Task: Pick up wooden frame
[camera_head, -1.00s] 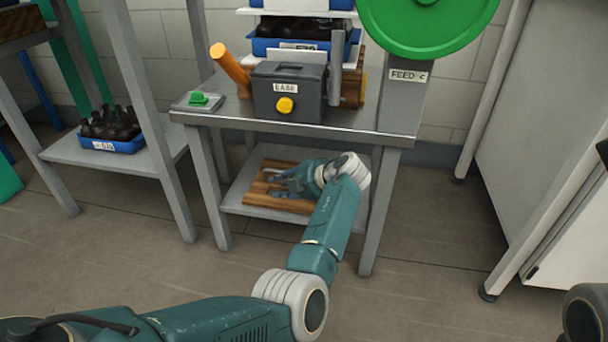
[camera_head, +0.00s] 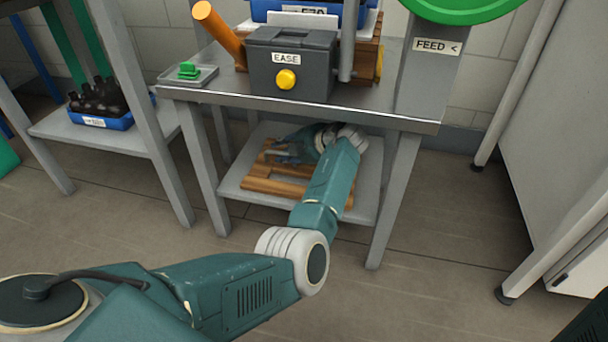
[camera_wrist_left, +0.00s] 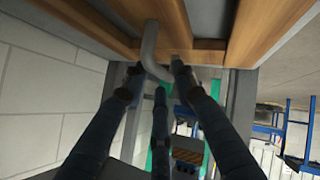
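The wooden frame (camera_head: 268,187), made of brown slats, lies on the lower shelf (camera_head: 236,167) of the grey metal table. My arm partly covers its right side. In the left wrist view, its wooden slats (camera_wrist_left: 258,35) fill the top, with a bent grey handle (camera_wrist_left: 151,45) between them. My left gripper (camera_head: 284,154) is under the tabletop, over the back part of the frame. In the wrist view its fingers (camera_wrist_left: 157,70) are spread around the handle's lower end, with gaps between the fingertips; I cannot tell whether they touch it. My right gripper is out of view.
The tabletop (camera_head: 400,108) is close above my left forearm, and table legs (camera_head: 393,205) flank the shelf. On top stand a grey box (camera_head: 291,62) labelled EASE and an orange cylinder (camera_head: 219,31). A blue crate (camera_head: 104,121) of dark bottles is on the left rack. The floor in front is open.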

